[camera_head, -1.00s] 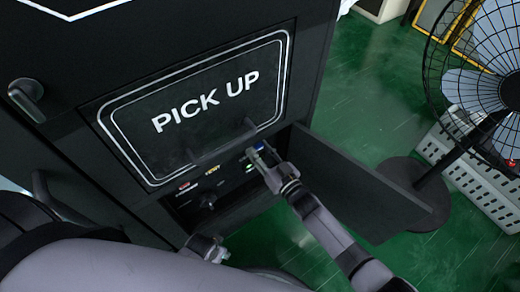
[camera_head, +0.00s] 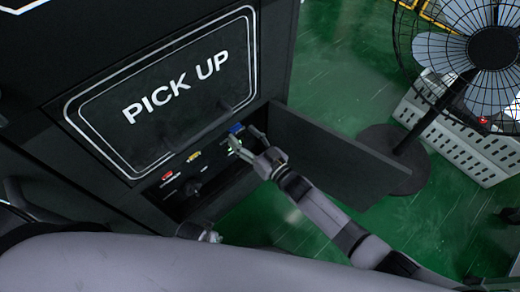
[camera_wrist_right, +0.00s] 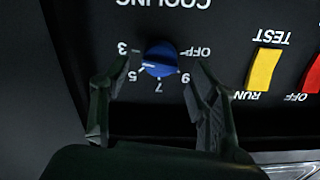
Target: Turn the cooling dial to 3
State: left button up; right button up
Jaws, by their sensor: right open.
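The cooling dial (camera_wrist_right: 160,58) is a round blue knob on the black panel, upside down in the right wrist view. Numbers 3, 5, 7, 9 and OFF surround it. Its white mark appears to point left, toward the 5. In the head view the dial (camera_head: 236,128) shows as a small blue spot inside the open compartment. My right gripper (camera_head: 246,141) is open in front of the panel. In the wrist view its fingers stand on either side of the dial, with gaps visible.
A yellow TEST switch (camera_wrist_right: 263,70) and a red switch (camera_wrist_right: 313,74) sit beside the dial. The open door (camera_head: 340,160) stands right of my right gripper. The PICK UP hatch (camera_head: 165,90) is above. A fan (camera_head: 490,55) stands farther right on the green floor.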

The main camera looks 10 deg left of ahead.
jog(key=v, duration=0.9)
jog(key=shift+s+d, duration=0.1)
jog(key=shift+d, duration=0.05)
jog(key=s+d+f+m+g+h, duration=0.2)
jog(key=s+d+f+m+h, duration=0.15)
jog(key=d+f+h, duration=0.45)
jog(key=s+d+f+m+g+h, duration=0.25)
jog(key=s+d+f+h, duration=0.2)
jog(key=d+f, duration=0.75)
pick_arm(q)
jog(key=s+a+r+g+p, duration=0.1)
jog(key=s+a+p, duration=0.2)
jog(key=s+p, duration=1.2)
jog(key=shift+s+r, duration=0.25)
jog(key=shift+s, duration=0.15)
pick_arm(e)
jog(key=s+d+f+g, duration=0.1)
jog(key=s+d, duration=0.2)
jog(key=s, duration=0.6)
jog(key=s+d+f+g+h, duration=0.1)
jog(key=s+d+g, duration=0.1)
jog(key=s, duration=0.7)
jog(key=s+d+f+g, duration=0.1)
jog(key=s+d+g, duration=0.1)
jog(key=s, duration=0.7)
jog(key=shift+s+d+f+h, duration=0.25)
jog(key=shift+s+d+h, duration=0.1)
jog(key=shift+d, duration=0.45)
